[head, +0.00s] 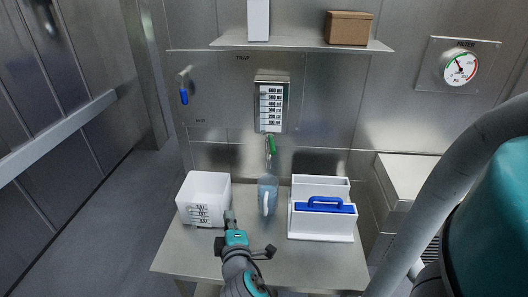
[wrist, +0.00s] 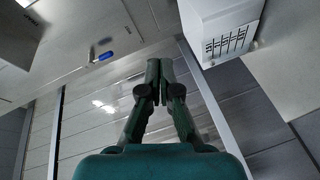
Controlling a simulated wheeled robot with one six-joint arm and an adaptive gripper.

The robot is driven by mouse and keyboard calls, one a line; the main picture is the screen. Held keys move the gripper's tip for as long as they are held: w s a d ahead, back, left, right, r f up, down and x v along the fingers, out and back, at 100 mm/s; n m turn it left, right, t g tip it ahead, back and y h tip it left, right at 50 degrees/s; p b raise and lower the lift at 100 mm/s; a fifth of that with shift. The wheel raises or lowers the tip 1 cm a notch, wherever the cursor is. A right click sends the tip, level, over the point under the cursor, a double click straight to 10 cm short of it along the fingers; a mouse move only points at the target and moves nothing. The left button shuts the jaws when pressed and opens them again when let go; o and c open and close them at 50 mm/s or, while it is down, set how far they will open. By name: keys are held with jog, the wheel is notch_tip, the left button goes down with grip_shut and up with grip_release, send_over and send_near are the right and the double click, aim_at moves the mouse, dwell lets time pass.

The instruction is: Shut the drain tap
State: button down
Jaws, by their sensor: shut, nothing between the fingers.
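A small tap with a green lever (head: 271,146) sits under the trap's level gauge (head: 270,103) on the back wall. Its lever points mostly downward; whether it is open or shut is too small to tell. A bluish clear jug (head: 265,192) with a pale handle stands on the table below it. The green tap is not seen there.
A white tub (head: 205,199) stands at the table's left and shows in the wrist view (wrist: 225,30). A white caddy with a blue handle (head: 324,203) stands right. A blue-lever valve (head: 184,96) is on the wall at left, also in the wrist view (wrist: 106,56). A shelf (head: 300,43) overhangs.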

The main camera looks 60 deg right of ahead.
aim_at(272, 146)
jog(key=d+r+m+g+h, duration=0.3)
jog(key=d+r+g+h, duration=0.1)
jog(key=d+r, duration=0.5)
notch_tip(272, 146, up, 2)
jog(key=shift+w+d+r+g, duration=0.1)
jog(key=shift+w+d+g, duration=0.1)
jog(key=shift+g, duration=0.5)
jog(key=d+f, duration=0.1)
jog(key=d, duration=1)
jog(key=shift+d+f, duration=0.2)
jog(key=shift+d, duration=0.1)
